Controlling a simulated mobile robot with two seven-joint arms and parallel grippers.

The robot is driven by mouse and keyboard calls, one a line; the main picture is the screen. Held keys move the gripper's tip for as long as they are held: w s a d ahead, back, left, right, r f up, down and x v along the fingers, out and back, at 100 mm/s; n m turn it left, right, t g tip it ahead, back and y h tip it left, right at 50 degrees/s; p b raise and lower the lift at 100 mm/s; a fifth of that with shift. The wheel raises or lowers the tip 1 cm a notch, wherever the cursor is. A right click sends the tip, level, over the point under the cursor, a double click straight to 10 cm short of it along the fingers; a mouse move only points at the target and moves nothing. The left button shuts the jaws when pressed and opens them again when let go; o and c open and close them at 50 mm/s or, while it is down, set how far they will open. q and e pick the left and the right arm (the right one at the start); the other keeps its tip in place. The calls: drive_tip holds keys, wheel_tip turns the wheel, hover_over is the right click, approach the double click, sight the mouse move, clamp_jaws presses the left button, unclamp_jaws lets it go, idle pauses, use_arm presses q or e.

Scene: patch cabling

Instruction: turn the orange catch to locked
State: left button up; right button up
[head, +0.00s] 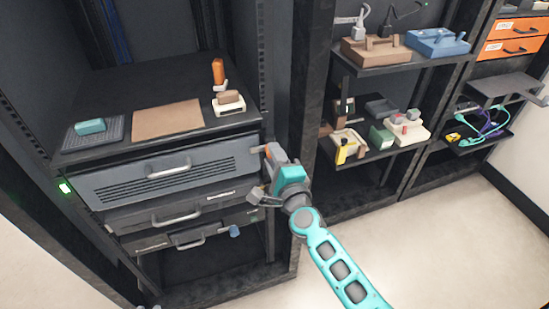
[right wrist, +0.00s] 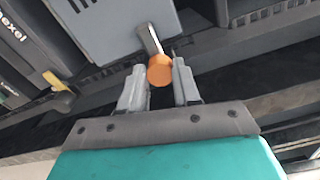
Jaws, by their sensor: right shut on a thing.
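The orange catch (right wrist: 160,71) is a round orange knob on a short grey lever at the edge of a grey rack unit (head: 150,186). In the right wrist view it sits between the two fingers of my right gripper (right wrist: 160,85), which is shut on it. In the head view my right gripper (head: 268,154) reaches the right end of the top unit's front and hides most of the catch. I cannot tell from these frames which way counts as locked. My left gripper is not in view.
Below are darker units with handles, a blue knob (head: 235,230) and a yellow knob (right wrist: 54,82). Shelves (head: 375,157) with small items stand to the right.

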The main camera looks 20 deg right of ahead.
idle(0.3)
drive_tip(key=o, duration=1.1)
drive_tip(key=shift+c, duration=0.2)
drive_tip(key=shift+s, duration=0.1)
drive_tip(key=s, duration=1.2)
drive_tip(key=shift+s+d, duration=0.2)
drive_tip(key=shift+s, duration=0.15)
drive_tip(key=s+d+f+n+g+y, duration=0.1)
drive_tip(key=s+f+n+g, duration=0.6)
drive_tip(key=n, duration=1.5)
drive_tip(key=s+f, duration=0.3)
drive_tip(key=f, duration=0.2)
drive_tip(key=shift+d+n+y, duration=0.2)
drive_tip(key=shift+n+y, duration=0.1)
